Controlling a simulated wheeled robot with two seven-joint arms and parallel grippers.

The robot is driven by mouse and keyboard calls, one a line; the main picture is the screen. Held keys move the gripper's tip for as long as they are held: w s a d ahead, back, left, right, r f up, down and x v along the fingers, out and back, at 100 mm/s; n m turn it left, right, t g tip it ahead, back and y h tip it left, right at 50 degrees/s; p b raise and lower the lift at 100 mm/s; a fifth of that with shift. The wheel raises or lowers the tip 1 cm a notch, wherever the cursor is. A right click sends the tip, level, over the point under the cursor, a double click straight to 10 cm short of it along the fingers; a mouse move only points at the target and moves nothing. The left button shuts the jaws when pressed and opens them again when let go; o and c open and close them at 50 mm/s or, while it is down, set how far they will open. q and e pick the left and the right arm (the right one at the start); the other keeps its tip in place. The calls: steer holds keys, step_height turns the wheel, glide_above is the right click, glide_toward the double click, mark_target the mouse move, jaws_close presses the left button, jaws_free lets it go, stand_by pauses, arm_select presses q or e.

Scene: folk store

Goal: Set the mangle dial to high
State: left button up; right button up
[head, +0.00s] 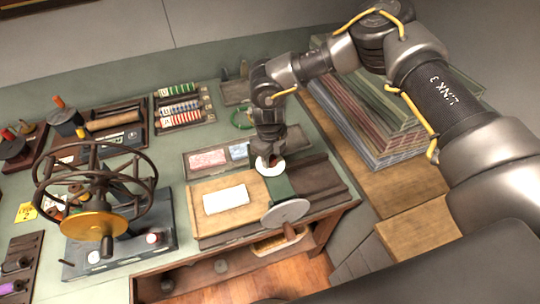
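A press-like unit that looks like the mangle has a wooden bed (240,216) with a white sheet (226,200) on it. A green roller (279,188) lies across the bed, with a large pale grey disc (285,212) at its near end. A small white disc (262,170), perhaps the dial, is at its far end. My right gripper (271,160) points down right at this white disc. A bit of red shows between or beside its fingers. Its fingers partly cover the disc, so the setting and any grip cannot be made out. My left gripper is out of view.
A dark machine with large handwheels (95,180) and a yellow disc (94,226) stands to the left. Trays with coloured rolls (178,105) lie behind. Stacked sheets (372,110) are on the right. An open drawer or shelf (270,243) is below the bench front.

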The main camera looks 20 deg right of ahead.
steer(key=shift+c, duration=0.8)
